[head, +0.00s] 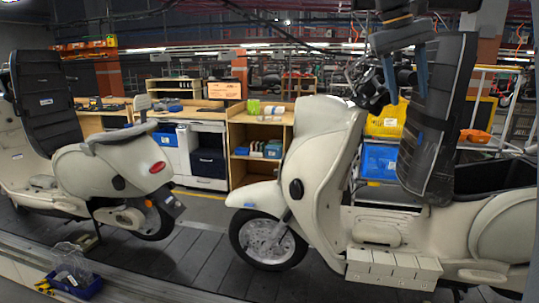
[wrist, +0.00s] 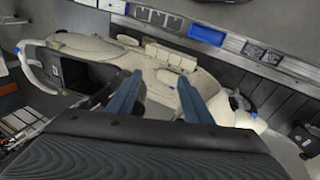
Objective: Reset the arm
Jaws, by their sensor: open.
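My gripper (head: 405,88) hangs at the upper right of the head view, its two blue fingers apart and pointing down. It is open, next to the upper part of a raised black seat (head: 440,125). The seat stands nearly upright on a cream scooter (head: 325,165). In the wrist view my gripper (wrist: 158,85) shows both blue fingers spread with nothing between them. The ribbed black seat (wrist: 160,155) fills the bottom of that view, and the scooter (wrist: 100,48) lies beyond the fingers. Whether a finger touches the seat I cannot tell.
A second cream scooter (head: 85,175) with a raised black seat stands at the left on the dark slat conveyor (head: 180,255). A blue tray (head: 75,285) sits at the near edge. Wooden shelves (head: 258,135) and yellow and blue bins (head: 380,160) stand behind.

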